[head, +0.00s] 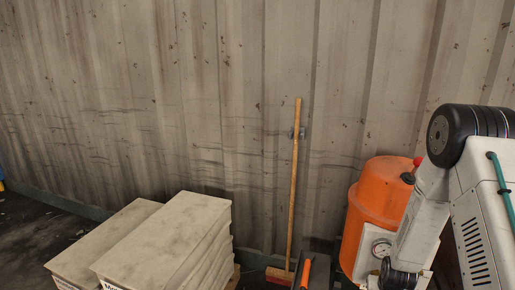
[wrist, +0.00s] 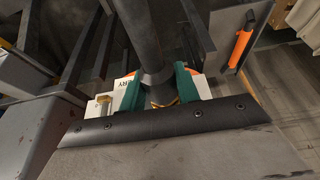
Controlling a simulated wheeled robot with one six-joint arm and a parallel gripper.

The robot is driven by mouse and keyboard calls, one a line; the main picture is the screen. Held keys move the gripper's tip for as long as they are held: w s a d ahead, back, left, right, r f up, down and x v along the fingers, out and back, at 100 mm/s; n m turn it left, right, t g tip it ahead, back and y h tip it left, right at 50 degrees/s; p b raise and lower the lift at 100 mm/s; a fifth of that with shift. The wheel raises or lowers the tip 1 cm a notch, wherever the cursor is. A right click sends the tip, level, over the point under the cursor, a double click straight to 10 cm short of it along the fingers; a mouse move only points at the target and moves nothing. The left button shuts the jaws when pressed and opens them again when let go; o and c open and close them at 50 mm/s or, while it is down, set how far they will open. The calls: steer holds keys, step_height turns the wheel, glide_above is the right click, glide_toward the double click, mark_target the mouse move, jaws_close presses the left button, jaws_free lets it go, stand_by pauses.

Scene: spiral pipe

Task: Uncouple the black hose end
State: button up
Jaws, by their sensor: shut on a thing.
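The black hose end (wrist: 143,40) runs down from the top of the wrist view. It has a wider collar low down, with a thin brass-coloured edge below it. My gripper (wrist: 158,92) has two green fingers, one on each side of the hose end at the collar, and is shut on it. What lies under the collar is mostly hidden by the fingers and the dark gripper body. In the head view my arm is at the right, and neither the gripper's fingers nor the hose end can be made out there.
A broom (head: 294,180) leans on the corrugated wall. In the wrist view, dark metal bars flank the hose and an orange handle (wrist: 240,48) is at right.

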steer(key=shift+s+a, duration=0.3)
steer(key=shift+s, duration=0.55)
steer(key=shift+s+a, duration=0.25)
steer(key=shift+s, duration=0.6)
steer(key=shift+s+a, duration=0.3)
steer(key=shift+s, duration=0.55)
